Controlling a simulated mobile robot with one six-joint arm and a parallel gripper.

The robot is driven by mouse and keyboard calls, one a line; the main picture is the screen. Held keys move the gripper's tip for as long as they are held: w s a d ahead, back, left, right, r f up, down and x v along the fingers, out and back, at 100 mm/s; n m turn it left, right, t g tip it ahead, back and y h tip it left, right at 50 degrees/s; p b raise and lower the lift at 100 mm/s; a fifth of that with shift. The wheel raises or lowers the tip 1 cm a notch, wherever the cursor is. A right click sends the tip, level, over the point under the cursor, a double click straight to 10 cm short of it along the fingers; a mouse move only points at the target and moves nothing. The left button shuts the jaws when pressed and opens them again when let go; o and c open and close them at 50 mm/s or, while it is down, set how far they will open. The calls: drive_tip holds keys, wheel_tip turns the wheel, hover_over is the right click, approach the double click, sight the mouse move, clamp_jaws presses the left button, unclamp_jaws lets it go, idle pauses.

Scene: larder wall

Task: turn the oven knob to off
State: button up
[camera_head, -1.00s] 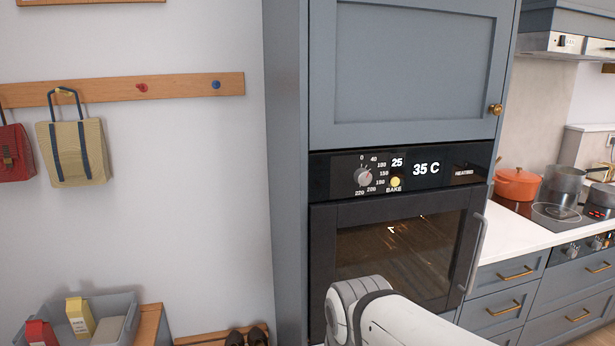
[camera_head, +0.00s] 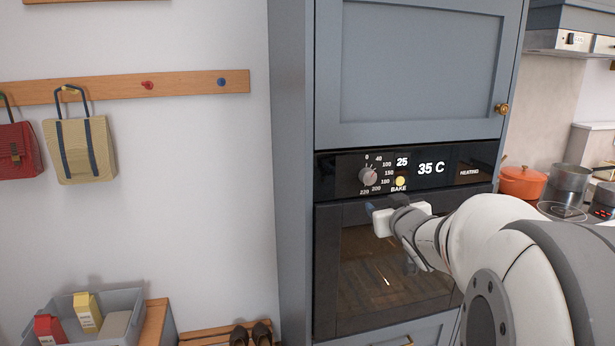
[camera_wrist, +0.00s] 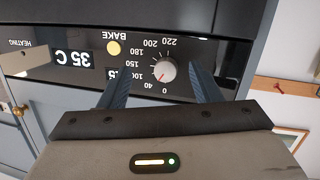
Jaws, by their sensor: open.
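The oven knob (camera_head: 368,175) is a small silver-grey dial on the black control panel, ringed by numbers from 0 to 220. In the wrist view, which is upside down, the knob (camera_wrist: 165,70) has a red mark that seems to point between 40 and 100. My gripper (camera_head: 378,212) is open just below the panel in the head view. In the wrist view the knob shows between the fingers of my gripper (camera_wrist: 157,72). I cannot tell whether they touch it. The display (camera_head: 431,168) reads 35 C and HEATING.
A yellow BAKE button (camera_head: 399,182) sits beside the knob. The oven door (camera_head: 350,265) is below, partly hidden by my arm. A grey cabinet door (camera_head: 415,75) is above. An orange pot (camera_head: 521,182) stands on the counter at right. A grey crate (camera_head: 125,330) is at lower left.

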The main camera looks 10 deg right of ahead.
sight(371, 178)
drive_tip(key=w+n+y, duration=0.1)
drive_tip(key=w, duration=0.2)
drive_tip(key=w+r+t+y+p, duration=0.1)
drive_tip(key=w, duration=0.2)
drive_tip(key=w+r+n+t+y, duration=0.1)
drive_tip(key=w, duration=0.2)
drive_tip(key=shift+d+r+n+y, duration=0.25)
drive_tip(key=shift+n+y, duration=0.05)
drive_tip(key=shift+y, duration=0.1)
drive_tip(key=shift+c, duration=0.2)
